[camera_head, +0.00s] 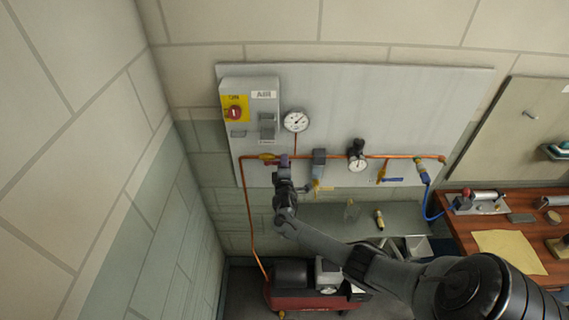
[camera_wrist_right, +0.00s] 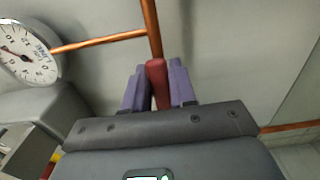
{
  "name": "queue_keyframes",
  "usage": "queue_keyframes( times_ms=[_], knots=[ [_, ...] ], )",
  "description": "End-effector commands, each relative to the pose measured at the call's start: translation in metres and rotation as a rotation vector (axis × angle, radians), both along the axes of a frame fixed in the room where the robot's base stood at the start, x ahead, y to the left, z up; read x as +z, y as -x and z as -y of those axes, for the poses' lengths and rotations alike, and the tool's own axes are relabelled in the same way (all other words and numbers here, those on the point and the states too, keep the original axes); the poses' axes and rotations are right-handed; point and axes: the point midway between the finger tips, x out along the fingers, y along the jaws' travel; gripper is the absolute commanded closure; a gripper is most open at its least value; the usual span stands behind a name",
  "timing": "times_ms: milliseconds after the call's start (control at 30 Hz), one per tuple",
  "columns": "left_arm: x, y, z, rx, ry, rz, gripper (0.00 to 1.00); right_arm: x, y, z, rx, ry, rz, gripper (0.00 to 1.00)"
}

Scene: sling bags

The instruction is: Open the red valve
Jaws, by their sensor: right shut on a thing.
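The red valve's handle (camera_wrist_right: 157,84) shows in the right wrist view as a red bar between the two purple fingers of my right gripper (camera_wrist_right: 158,88). The fingers are shut on it. In the head view my right gripper (camera_head: 283,165) is at the copper pipe on the grey wall panel, below the round gauge. There the gripper hides most of the valve, and a yellowish part of the pipe fitting (camera_head: 266,157) shows just left of it. My left gripper is not in view.
A grey AIR box (camera_head: 250,112) with a red knob on yellow sits upper left of the gripper. A white gauge (camera_head: 296,121), a regulator gauge (camera_head: 357,163) and a blue-handled valve (camera_head: 392,179) are on the panel. A red compressor (camera_head: 310,299) stands below. A wooden bench (camera_head: 500,237) is at right.

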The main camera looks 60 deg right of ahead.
Motion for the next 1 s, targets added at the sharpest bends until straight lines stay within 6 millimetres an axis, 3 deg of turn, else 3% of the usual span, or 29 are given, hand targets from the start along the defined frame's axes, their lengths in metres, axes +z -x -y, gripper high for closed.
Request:
queue_keyframes(
  times_ms=[200, 233, 367, 767, 1000],
  knots=[
    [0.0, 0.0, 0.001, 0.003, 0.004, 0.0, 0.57, 0.002, -0.001, 0.0, 0.001, 0.005, 0.001, 1.0],
    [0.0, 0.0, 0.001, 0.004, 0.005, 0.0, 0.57, 0.002, -0.001, 0.0, 0.001, 0.005, 0.001, 0.71],
    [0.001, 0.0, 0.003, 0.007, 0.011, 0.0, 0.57, 0.002, -0.001, 0.0, 0.001, 0.004, 0.001, 0.53],
    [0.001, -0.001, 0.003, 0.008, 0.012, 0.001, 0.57, 0.0, 0.003, -0.005, 0.002, 0.002, 0.0, 0.53],
    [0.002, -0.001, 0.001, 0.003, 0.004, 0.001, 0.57, -0.001, 0.019, -0.031, 0.003, 0.001, 0.001, 0.53]
  ],
)
